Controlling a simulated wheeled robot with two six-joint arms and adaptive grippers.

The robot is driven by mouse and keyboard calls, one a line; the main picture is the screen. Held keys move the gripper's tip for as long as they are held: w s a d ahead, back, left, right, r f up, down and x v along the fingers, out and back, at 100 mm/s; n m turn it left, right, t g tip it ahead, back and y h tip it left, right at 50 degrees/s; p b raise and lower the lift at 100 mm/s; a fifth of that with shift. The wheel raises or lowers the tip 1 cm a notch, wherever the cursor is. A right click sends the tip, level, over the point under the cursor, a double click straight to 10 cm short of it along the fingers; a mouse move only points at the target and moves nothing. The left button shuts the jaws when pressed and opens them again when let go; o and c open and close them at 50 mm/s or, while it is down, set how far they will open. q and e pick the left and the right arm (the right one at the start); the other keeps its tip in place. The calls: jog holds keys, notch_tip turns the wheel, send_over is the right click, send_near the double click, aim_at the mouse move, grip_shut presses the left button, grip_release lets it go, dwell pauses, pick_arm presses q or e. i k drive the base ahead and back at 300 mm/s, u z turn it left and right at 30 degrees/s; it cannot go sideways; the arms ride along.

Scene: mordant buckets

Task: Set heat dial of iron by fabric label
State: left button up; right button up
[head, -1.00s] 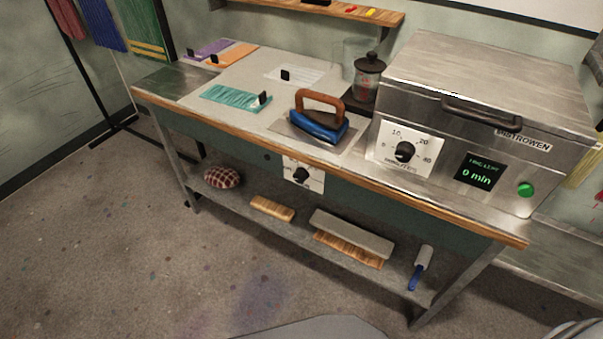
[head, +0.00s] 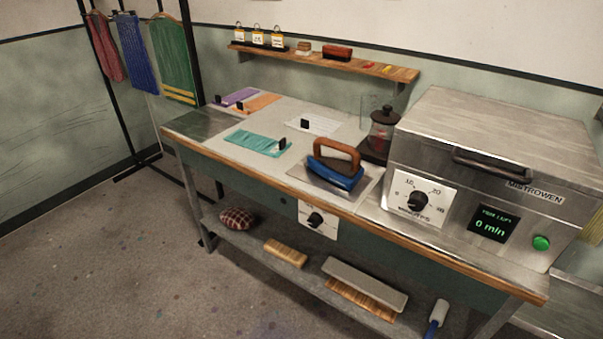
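The iron (head: 334,173), blue with a brown handle, rests on a metal plate on the table. A dial (head: 315,219) with a black knob on a white panel sits on the table's front edge, below the iron; its markings are too small to read. Teal (head: 257,143), orange (head: 257,103), purple (head: 238,96) and white (head: 314,123) fabric pieces lie on the table with small black clips. Labels on them cannot be read. Neither of my grippers is in view.
The steel oven (head: 490,170) with a minutes dial (head: 418,201) and a display reading 0 min stands at the right. A glass press (head: 382,131) stands behind the iron. The lower shelf holds a checked cushion (head: 237,219) and brushes. A wall shelf (head: 320,60) holds small tagged items. Floor at left is clear.

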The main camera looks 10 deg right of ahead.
aim_at(315, 220)
jog(key=z, duration=0.5)
jog(key=k, duration=1.1)
jog(key=u, duration=0.3)
jog(key=i, duration=0.65)
jog(key=u, duration=0.55)
jog(key=i, duration=1.2)
jog(key=z, duration=0.7)
jog(key=k, duration=0.25)
jog(key=z, duration=0.9)
jog(key=i, duration=0.1)
jog(key=z, duration=0.75)
